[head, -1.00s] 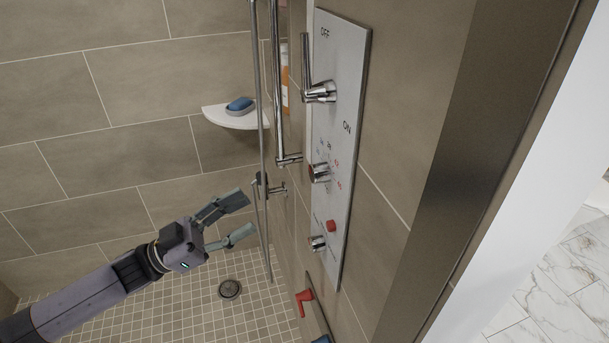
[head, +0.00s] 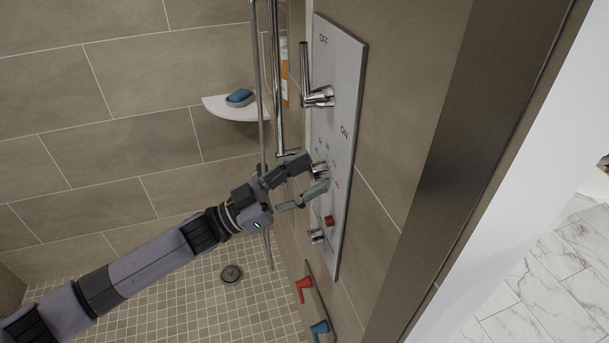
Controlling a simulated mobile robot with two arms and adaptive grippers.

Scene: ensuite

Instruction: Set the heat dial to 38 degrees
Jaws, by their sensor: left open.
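The heat dial (head: 319,169) is a small chrome knob with a red mark, set mid-height on the grey shower panel (head: 347,75). Blue and red numbers ring it, too small to read, so its setting cannot be told. My left gripper (head: 316,173) is open, with its two fingertips at the dial, one above and one below it. The fingers partly cover the dial, and whether they touch it cannot be told. My right gripper is not in view.
Above the dial is a chrome lever (head: 318,96) between OFF and ON marks. Below are a red button (head: 329,221) and a small chrome knob (head: 317,236). Red (head: 304,289) and blue (head: 320,328) handles sit lower. A vertical rail (head: 260,90) and corner shelf (head: 232,110) stand left.

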